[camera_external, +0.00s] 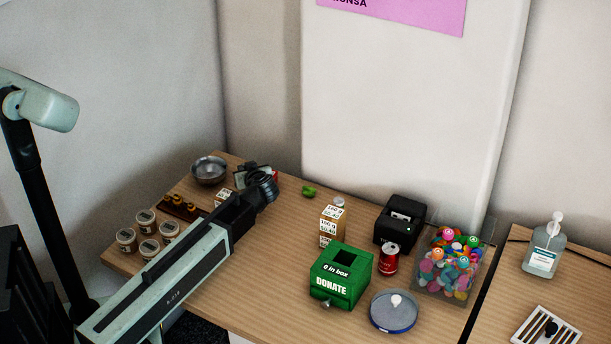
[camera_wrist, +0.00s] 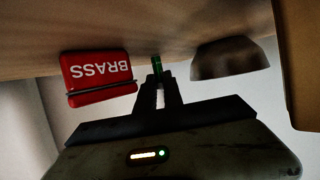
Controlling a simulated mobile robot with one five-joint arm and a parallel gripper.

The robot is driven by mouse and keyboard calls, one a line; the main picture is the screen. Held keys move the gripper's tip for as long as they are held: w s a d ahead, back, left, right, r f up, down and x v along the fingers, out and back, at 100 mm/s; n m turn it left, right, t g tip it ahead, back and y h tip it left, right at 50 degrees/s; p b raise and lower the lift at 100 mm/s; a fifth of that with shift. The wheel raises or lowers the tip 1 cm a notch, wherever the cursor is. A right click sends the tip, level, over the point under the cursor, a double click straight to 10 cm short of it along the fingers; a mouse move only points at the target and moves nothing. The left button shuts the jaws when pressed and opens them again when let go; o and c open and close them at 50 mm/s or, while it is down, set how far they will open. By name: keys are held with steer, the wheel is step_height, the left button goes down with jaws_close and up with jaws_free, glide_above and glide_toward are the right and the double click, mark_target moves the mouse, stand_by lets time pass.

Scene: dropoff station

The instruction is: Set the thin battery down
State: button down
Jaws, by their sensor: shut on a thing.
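The thin battery (camera_wrist: 157,64), a small green and dark cylinder, shows between my fingertips in the wrist view. My gripper (camera_wrist: 158,78) is shut on it. The wrist picture is upside down, with the wooden tabletop along its top. The battery is close to the tabletop; I cannot tell whether it touches. In the external view my gripper (camera_external: 264,183) is over the back left part of the table (camera_external: 255,265), and it hides the battery there.
A red BRASS box (camera_wrist: 98,78) and a metal bowl (camera_wrist: 230,60) flank my gripper. Several jars (camera_external: 148,250) stand at the left. A carton (camera_external: 331,227), green donation box (camera_external: 342,277) and red can (camera_external: 388,261) stand right. Bare wood lies between my arm and the carton.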

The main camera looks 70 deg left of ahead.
steer(key=shift+f, duration=0.25)
steer(key=c, duration=1.8)
jaws_free()
steer(key=shift+r, duration=0.1)
steer(key=shift+o, duration=0.2)
steer(key=shift+r, duration=0.15)
steer(key=p+v, duration=0.4)
steer(key=v, duration=0.7)
steer(key=shift+d+r+p, duration=0.15)
steer(key=shift+p, duration=0.2)
steer(key=shift+d, duration=0.35)
